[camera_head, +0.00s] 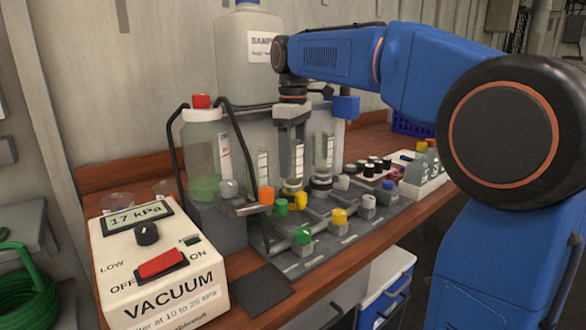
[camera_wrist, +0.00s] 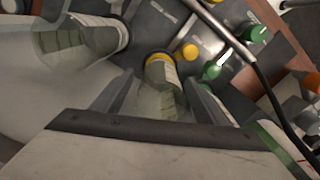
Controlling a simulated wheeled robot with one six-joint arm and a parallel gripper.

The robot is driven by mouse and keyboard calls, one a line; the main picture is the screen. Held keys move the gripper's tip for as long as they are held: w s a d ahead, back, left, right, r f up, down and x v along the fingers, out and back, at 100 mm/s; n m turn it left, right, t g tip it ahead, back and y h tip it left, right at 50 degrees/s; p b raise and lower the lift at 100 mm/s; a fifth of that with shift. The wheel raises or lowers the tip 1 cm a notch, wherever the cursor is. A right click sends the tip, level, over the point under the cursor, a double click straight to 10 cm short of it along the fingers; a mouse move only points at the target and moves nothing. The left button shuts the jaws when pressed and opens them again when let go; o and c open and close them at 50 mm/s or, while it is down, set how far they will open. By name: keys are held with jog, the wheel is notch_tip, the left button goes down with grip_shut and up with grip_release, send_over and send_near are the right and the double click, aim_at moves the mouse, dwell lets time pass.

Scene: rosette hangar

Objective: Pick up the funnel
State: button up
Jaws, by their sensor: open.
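A clear graduated funnel (camera_head: 297,163) stands upright on the manifold, with a yellow collar at its base. My gripper (camera_head: 292,150) is above and around its upper part, fingers pointing down. In the wrist view the funnel (camera_wrist: 162,76) shows between the two open fingers of my gripper (camera_wrist: 160,84), its yellow collar beyond them. I cannot tell whether either finger touches it. Another clear funnel (camera_head: 324,150) stands to the right on a dark base, and one more (camera_head: 263,166) stands to the left. A large clear funnel also shows in the wrist view (camera_wrist: 82,40).
A green-liquid bottle (camera_head: 204,160) with a red cap and black hoses stands left. The vacuum box (camera_head: 160,265) is at front left. Coloured valve knobs line the front of the grey manifold tray (camera_head: 345,228). A white jug (camera_head: 250,60) stands behind. Small vials and a white box (camera_head: 425,175) are right.

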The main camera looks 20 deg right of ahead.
jog(key=shift+f, duration=0.4)
jog(key=c, duration=1.2)
jog(key=shift+o, duration=0.2)
jog(key=shift+r, duration=0.15)
